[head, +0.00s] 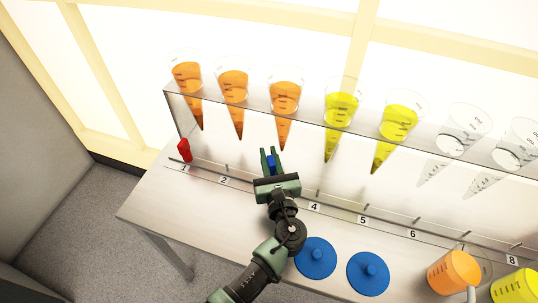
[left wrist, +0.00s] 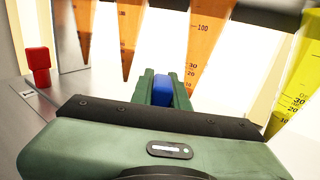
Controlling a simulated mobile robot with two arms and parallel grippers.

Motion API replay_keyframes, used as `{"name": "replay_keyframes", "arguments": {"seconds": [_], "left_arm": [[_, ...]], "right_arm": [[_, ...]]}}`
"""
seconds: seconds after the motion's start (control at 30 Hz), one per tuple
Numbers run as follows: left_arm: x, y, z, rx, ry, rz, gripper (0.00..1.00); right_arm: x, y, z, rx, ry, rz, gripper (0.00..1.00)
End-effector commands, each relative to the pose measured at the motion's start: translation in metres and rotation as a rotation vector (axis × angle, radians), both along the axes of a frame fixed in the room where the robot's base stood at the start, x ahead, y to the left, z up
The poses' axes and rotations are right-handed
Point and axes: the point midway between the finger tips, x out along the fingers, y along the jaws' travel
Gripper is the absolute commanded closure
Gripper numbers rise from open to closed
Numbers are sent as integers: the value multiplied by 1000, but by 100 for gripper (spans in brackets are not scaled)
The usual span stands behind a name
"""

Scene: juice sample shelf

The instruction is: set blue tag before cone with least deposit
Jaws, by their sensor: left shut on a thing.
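My left gripper (head: 270,155) is shut on the blue tag (head: 271,163), holding it upright in front of the third cone from the left, near rail level. In the left wrist view the blue tag (left wrist: 163,91) sits between the green fingers. The cones hang in a clear rack: three orange (head: 187,80), (head: 234,86), (head: 285,98), two yellow (head: 341,110), (head: 397,124) and clear ones (head: 462,135) at the right. A red tag (head: 184,150) stands at label 1. My right gripper is out of view.
A numbered rail (head: 338,198) runs along the shelf; label 3 is hidden by my gripper. Two blue lids (head: 315,262), (head: 368,275) lie in front. An orange jug (head: 453,272) and a yellow jug (head: 515,287) stand at the right. The left front of the table is clear.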

Motion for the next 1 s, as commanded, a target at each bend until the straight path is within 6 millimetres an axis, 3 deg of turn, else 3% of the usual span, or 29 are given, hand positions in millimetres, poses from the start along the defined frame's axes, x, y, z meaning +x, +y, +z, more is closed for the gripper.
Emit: {"name": "replay_keyframes", "arguments": {"seconds": [1.0], "left_arm": [[0,0,-10,1,0,0,100]], "right_arm": [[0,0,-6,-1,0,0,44]]}}
